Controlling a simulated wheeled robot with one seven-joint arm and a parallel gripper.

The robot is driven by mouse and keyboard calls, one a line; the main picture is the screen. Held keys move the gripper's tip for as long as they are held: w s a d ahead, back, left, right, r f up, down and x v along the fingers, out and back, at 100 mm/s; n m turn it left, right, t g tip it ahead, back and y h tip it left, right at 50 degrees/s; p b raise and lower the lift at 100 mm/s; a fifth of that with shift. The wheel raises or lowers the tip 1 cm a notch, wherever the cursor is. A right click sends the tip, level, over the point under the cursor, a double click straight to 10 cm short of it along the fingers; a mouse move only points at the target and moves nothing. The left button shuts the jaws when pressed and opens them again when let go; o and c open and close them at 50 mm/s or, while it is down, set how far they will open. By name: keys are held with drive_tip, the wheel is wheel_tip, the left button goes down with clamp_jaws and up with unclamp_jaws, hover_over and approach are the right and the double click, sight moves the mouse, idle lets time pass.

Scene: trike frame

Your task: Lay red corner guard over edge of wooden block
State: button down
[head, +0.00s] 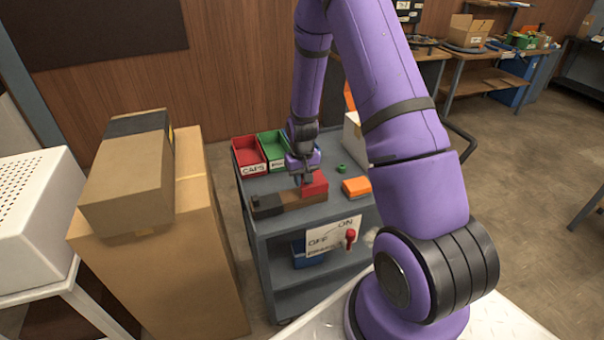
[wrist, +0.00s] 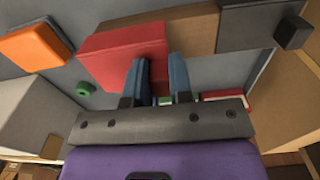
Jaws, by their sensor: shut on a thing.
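The red corner guard (head: 316,184) is at the right end of the wooden block (head: 300,198) on the grey cart. In the wrist view the guard (wrist: 108,56) covers the block's left end, with the brown block (wrist: 193,30) running out to its right. Whether it is fully seated on the block's edge cannot be told. My gripper (head: 306,177) is above the block's right part, pointing down. In the wrist view its two blue fingers (wrist: 159,72) are shut on the guard's near part. The fingers hide some of the guard.
An orange block (head: 356,186) and a green ring (head: 341,168) lie right of the guard. A red bin (head: 249,156) and a green bin (head: 272,150) stand behind. A dark piece (head: 268,204) is at the block's left end. Tall cardboard boxes (head: 165,230) stand left of the cart.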

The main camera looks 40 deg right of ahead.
drive_tip(key=shift+f, duration=2.05)
drive_tip(key=c, duration=0.9)
unclamp_jaws()
drive_tip(key=shift+c, duration=0.2)
wheel_tip(320, 180, up, 11)
drive_tip(key=shift+f, duration=0.15)
